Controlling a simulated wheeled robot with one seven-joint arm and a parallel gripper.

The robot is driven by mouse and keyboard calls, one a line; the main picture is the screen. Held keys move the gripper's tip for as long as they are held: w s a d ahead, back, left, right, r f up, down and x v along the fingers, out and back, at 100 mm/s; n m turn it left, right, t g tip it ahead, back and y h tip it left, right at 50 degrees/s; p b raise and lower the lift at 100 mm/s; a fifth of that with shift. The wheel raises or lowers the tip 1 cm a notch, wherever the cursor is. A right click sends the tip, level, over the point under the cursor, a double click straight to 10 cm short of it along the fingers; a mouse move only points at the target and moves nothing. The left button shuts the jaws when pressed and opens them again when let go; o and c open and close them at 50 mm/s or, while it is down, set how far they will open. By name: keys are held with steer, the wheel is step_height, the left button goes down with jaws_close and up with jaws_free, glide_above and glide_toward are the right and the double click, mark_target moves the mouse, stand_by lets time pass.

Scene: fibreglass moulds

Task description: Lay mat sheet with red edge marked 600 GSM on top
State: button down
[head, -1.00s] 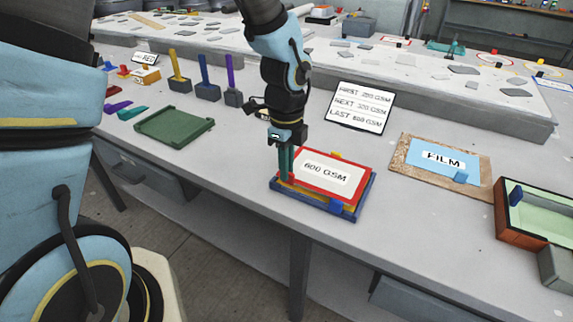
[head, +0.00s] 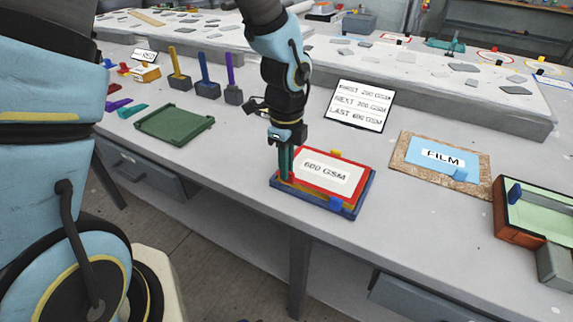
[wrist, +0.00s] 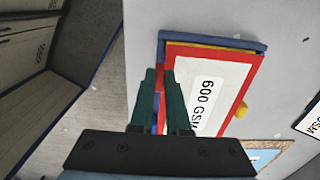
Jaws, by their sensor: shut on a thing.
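The mat sheet (head: 309,183) has a red edge and a white label reading 600 GSM. It lies on or just above a blue-framed mould (head: 345,212), over a yellow-edged layer; whether it touches cannot be told. It also shows in the wrist view (wrist: 231,62) with the blue frame (wrist: 230,42) around it and a yellow tab at its side. My gripper (head: 285,178) points down at the sheet's left edge and is shut on a red part of it, between the green fingers (wrist: 160,100) in the wrist view.
A card (head: 359,105) listing the order, last 600 GSM, lies behind. A FILM sheet (head: 440,157) on a brown board lies to the right, beside a green-lined tray (head: 541,211). An empty green tray (head: 173,124) and upright-handled tools (head: 207,85) stand to the left.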

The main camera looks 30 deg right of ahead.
steer(key=shift+f, duration=0.15)
steer(key=shift+f+b, duration=0.45)
steer(key=shift+f, duration=0.2)
stand_by(0.8)
steer(key=c, duration=0.8)
jaws_free()
step_height(320, 180, up, 11)
steer(key=shift+f, duration=0.1)
